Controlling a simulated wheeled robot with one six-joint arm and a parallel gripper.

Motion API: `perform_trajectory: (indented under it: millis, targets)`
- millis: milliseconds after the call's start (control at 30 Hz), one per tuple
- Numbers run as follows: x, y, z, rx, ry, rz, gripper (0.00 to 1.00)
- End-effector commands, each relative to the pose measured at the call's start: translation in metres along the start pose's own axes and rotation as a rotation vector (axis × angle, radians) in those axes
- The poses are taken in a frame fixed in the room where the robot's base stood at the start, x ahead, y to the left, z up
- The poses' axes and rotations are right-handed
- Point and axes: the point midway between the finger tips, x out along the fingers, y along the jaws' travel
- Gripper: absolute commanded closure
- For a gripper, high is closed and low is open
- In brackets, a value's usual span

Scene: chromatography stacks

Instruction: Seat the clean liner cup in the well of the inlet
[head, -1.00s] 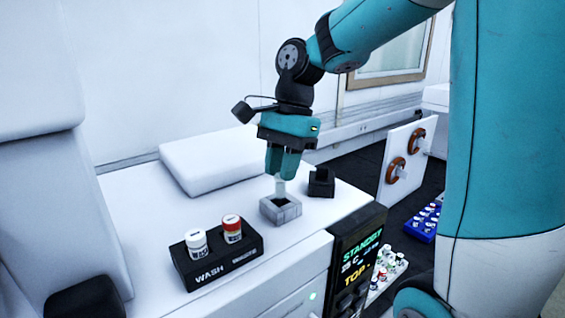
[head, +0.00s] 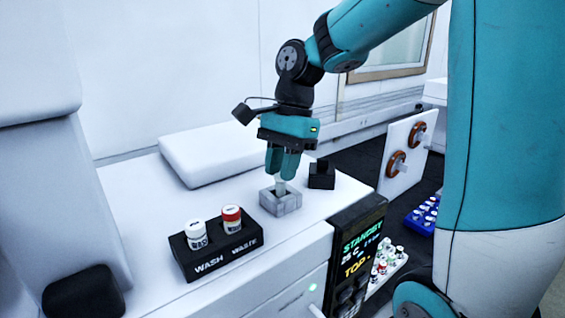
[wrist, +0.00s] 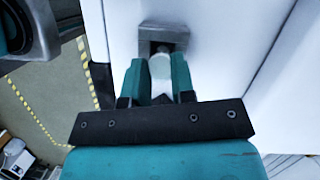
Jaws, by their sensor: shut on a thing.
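My gripper (head: 282,177) is shut on a pale, translucent liner cup (head: 281,188), which hangs upright below the fingertips. The grey square block of the inlet (head: 288,204) stands on the white instrument top, and its dark well is directly under the cup. The cup's lower end appears to be at or just inside the well's opening; I cannot tell how deep. In the wrist view the cup (wrist: 160,68) is between the two teal fingers, and the grey inlet (wrist: 163,33) lies just beyond it. The cup covers part of the well.
A small black open holder (head: 321,176) stands close behind and right of the inlet. A black WASH/WASTE rack (head: 220,252) with two capped vials is at the front left. A raised white lid (head: 215,155) lies behind. The instrument's right edge carries a STANDBY display (head: 357,250).

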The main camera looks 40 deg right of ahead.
Motion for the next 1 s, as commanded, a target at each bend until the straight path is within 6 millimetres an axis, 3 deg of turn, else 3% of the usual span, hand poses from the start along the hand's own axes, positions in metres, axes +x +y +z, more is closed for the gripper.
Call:
perform_trajectory:
  millis: [1000]
  targets:
    - [0.013, 0.0, -0.004, 0.0, 0.0, 0.0, 0.98]
